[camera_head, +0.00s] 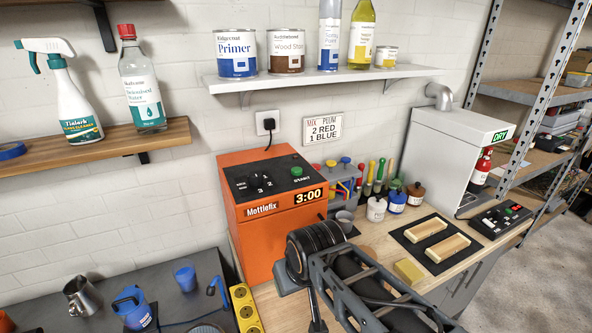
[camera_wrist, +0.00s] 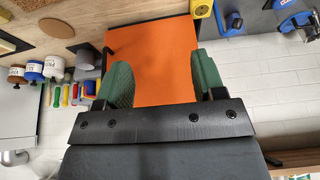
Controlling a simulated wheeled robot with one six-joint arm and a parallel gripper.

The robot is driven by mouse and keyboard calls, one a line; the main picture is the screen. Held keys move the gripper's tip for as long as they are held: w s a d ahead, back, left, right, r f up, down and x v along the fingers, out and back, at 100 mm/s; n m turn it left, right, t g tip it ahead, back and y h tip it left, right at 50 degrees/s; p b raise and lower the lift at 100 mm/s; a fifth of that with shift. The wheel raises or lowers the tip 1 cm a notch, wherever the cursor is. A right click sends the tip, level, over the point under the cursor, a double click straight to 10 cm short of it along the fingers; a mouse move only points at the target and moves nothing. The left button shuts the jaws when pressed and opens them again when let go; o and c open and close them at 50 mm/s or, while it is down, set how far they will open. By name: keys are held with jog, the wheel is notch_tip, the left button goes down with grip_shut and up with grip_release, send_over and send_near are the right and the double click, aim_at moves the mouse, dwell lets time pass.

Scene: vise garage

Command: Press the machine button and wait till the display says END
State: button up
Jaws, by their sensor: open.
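The orange machine (camera_head: 270,215), labelled Mettlefix, stands on the bench against the wall. Its black top panel carries a dial and a round green button (camera_head: 297,171) by the word START. Its display (camera_head: 308,196) reads 3:00. In the wrist view, my gripper (camera_wrist: 163,82) is open, its two green fingers apart with nothing between them. A plain orange face of the machine (camera_wrist: 150,50) fills the view beyond the fingers; neither button nor display shows there. In the head view, my arm is in front of the machine's right side, and the fingertips cannot be made out.
Paint pots (camera_head: 376,208) and a colored-lid rack stand right of the machine. A mat (camera_head: 412,243) holds two wooden blocks. A grey dryer (camera_head: 445,150) reads DRY, with a control box (camera_head: 500,219) beside it. A shelf (camera_head: 330,79) with cans and bottles hangs above.

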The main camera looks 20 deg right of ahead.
grip_shut()
dwell(0.4)
dwell(1.1)
